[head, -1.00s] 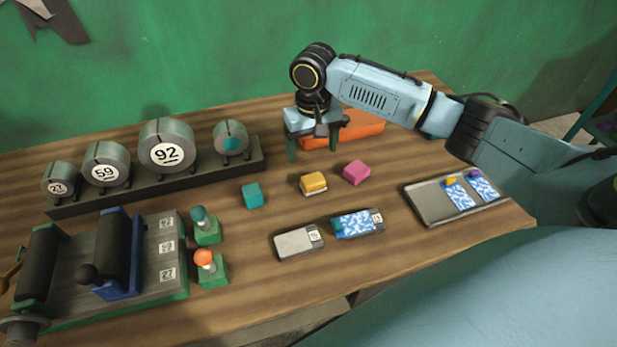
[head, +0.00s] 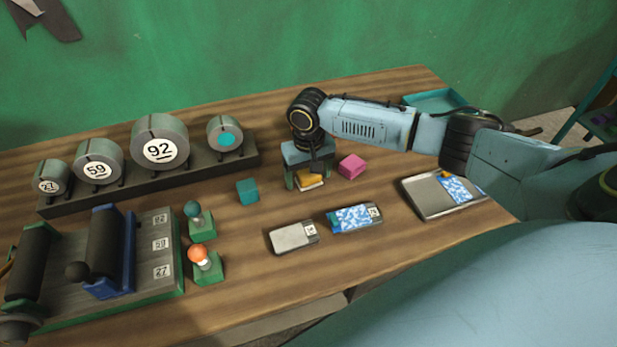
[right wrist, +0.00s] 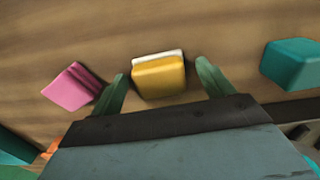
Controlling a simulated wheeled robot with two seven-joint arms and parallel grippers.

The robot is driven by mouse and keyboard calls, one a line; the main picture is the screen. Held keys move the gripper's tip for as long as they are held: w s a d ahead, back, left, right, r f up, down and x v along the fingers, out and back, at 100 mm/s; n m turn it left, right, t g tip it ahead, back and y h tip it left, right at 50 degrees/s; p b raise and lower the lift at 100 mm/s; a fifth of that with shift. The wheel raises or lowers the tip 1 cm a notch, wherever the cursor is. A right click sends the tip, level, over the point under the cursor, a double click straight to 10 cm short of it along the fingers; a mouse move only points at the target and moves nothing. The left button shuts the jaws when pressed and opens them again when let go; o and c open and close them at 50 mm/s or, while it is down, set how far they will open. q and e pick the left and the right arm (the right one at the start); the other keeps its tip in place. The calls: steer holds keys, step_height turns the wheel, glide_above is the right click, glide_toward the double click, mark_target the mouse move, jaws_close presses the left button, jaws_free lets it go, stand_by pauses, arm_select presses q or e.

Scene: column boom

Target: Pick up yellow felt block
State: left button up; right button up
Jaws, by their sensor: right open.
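The yellow felt block (head: 311,181) lies on the wooden table, partly hidden by my right gripper in the head view. In the right wrist view the yellow felt block (right wrist: 159,77) shows a yellow body with a white layer along its far edge. My right gripper (head: 306,183) is open above the block. In the right wrist view the right gripper's (right wrist: 160,78) green fingers stand one on each side of the block, with a gap on both sides. My left gripper is not in view.
A pink block (head: 352,166) lies just right of the gripper, close to one finger. A teal block (head: 247,191) lies to the left. Two flat cases, one grey (head: 292,236) and one blue-patterned (head: 354,218), lie in front. A metal tray (head: 424,196) is at right.

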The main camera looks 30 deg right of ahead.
steer(key=c, duration=1.1)
steer(key=shift+r, duration=0.1)
step_height(320, 180, up, 10)
steer(key=shift+f+p, duration=0.1)
steer(key=shift+p, duration=0.6)
